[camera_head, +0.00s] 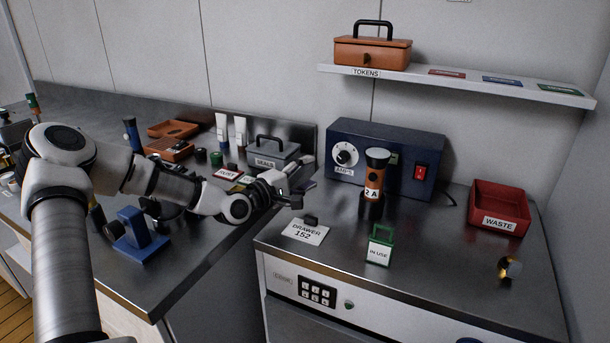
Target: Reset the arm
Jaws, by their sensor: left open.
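My left arm comes in from the left and reaches across the gap between the two counters. My left gripper (302,180) is open and empty, above the inner edges of the counters and to the left of the blue power box (410,150). It touches nothing that I can see. My right gripper is not in view.
An orange-and-black cylinder marked 2 A (374,180) stands before the box. A green IN USE tag (381,246), a DRAWER 152 card (304,232) and a red WASTE bin (499,208) are on the right counter. A grey SEALS box (272,153) stands behind my gripper.

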